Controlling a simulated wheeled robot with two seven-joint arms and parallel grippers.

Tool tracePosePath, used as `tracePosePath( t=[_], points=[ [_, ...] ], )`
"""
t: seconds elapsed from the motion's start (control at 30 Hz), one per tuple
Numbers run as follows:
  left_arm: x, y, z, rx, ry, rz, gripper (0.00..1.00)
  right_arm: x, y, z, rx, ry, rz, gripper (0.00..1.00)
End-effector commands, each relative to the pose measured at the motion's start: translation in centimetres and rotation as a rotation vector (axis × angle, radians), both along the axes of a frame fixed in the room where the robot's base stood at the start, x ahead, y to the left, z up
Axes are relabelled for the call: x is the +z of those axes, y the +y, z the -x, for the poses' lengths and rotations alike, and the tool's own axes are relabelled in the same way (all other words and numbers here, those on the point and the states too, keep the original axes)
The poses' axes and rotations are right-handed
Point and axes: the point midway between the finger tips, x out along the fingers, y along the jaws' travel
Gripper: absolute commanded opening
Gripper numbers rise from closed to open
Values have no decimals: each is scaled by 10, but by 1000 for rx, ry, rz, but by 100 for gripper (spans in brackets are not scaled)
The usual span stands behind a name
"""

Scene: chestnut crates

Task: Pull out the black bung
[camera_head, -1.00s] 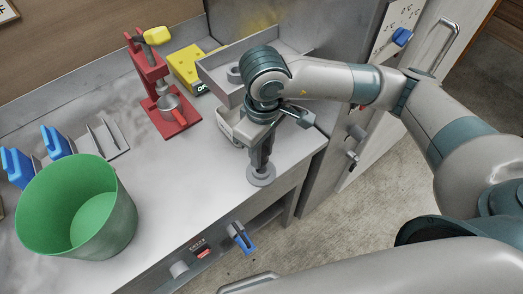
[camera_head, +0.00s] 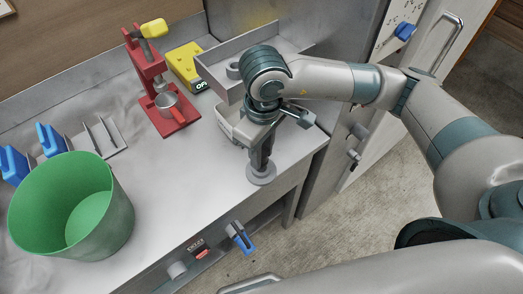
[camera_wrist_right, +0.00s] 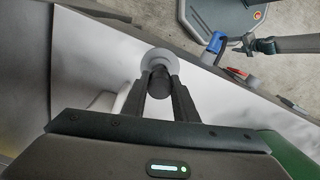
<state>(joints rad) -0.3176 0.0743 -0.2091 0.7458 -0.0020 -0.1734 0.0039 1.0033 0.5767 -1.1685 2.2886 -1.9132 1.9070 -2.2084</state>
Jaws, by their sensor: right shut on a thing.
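The black bung (camera_wrist_right: 158,82) shows in the right wrist view between the two fingers of my right gripper (camera_wrist_right: 161,92), which is shut on it. Its far end is at a round pale grey collar (camera_wrist_right: 157,56) by the counter's front edge; I cannot tell how deep it sits. In the head view my right gripper (camera_head: 261,152) points down over the same grey collar (camera_head: 262,175), near the front right corner of the counter. The gripper hides most of the bung there. My left gripper is not in view.
A green bucket (camera_head: 110,225) stands at the counter's left. A red press (camera_head: 153,75), a yellow scale (camera_head: 181,62) and a grey tray (camera_head: 215,75) stand at the back. The tray is close to my right wrist. Open counter lies left of the gripper.

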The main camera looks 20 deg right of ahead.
Motion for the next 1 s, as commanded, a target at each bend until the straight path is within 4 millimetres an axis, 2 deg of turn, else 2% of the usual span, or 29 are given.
tracePosePath(
  t=[0.37,1.0],
  points=[
    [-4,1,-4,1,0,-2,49,-1,0,0,0,0,0,0],
    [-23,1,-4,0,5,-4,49,-6,0,0,0,0,0,0]
  ],
)
